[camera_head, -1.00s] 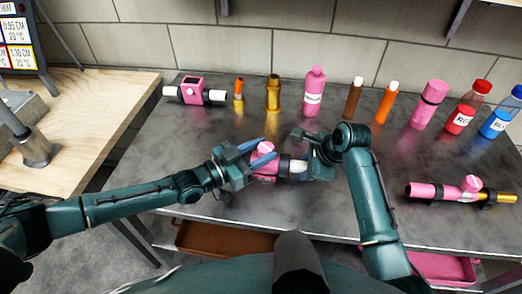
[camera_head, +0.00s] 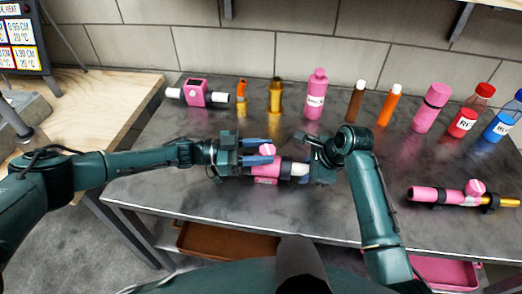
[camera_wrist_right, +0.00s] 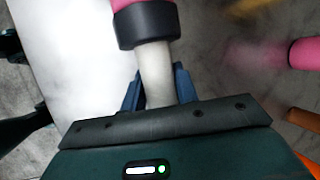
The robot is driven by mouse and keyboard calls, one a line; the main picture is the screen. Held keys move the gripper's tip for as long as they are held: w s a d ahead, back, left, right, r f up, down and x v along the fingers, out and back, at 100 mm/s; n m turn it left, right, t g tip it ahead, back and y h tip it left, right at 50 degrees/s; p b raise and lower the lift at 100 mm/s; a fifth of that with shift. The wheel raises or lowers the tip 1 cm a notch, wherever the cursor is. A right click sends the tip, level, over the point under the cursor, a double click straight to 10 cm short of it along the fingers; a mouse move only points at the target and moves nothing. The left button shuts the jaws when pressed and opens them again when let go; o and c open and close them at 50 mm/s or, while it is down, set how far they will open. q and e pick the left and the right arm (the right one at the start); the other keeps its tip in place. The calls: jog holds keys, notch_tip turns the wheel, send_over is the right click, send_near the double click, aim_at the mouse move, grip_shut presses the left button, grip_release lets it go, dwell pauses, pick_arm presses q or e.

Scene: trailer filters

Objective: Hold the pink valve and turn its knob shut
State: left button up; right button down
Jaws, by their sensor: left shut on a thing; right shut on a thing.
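My right gripper (camera_head: 309,163) is shut on the white pipe end. In the right wrist view, the pipe end (camera_wrist_right: 155,72) runs between the blue fingers (camera_wrist_right: 158,88), below the black collar. The valve's left end is hidden behind my left gripper.
Along the back of the table (camera_head: 150,190) stand a pink block with white pipe ends (camera_head: 195,93) and several bottles and fittings, including a pink bottle (camera_head: 316,95). A pink tube with a gold end (camera_head: 445,194) lies at right. The front left is clear.

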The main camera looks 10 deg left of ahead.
pick_arm(q)
jog(key=shift+d, duration=0.1)
jog(key=o, duration=1)
jog(key=a, duration=0.4)
jog(key=s+a, duration=0.1)
jog(key=a, duration=0.3)
jog(key=s+a, duration=0.1)
jog(key=a, duration=0.3)
